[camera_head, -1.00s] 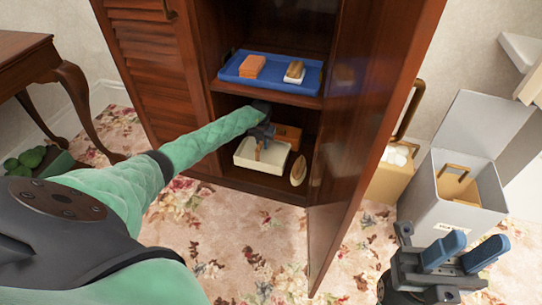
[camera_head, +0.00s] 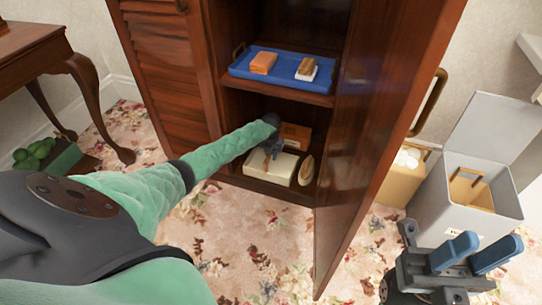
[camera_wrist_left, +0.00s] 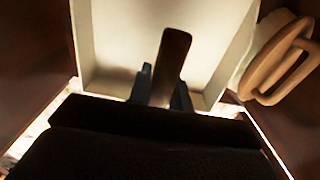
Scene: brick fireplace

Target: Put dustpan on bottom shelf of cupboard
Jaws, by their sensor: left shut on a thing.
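The dustpan (camera_head: 285,168) is a cream pan with a brown handle. It is inside the open cupboard at the bottom shelf (camera_head: 270,188); I cannot tell whether it touches the board. My left gripper (camera_head: 272,153) is shut on the dustpan's handle (camera_wrist_left: 172,65). The wrist view shows the pan (camera_wrist_left: 110,40) beyond the fingers, with the handle between them. My right gripper (camera_head: 476,254) is open and empty, outside the cupboard at the lower right.
A wooden brush (camera_head: 306,170) stands right of the dustpan, and an orange-brown box (camera_head: 296,136) behind it. A blue tray (camera_head: 270,77) with sponge and brush is on the shelf above. The open door (camera_head: 380,130) stands close on the right. A grey bin (camera_head: 455,205) is beyond it.

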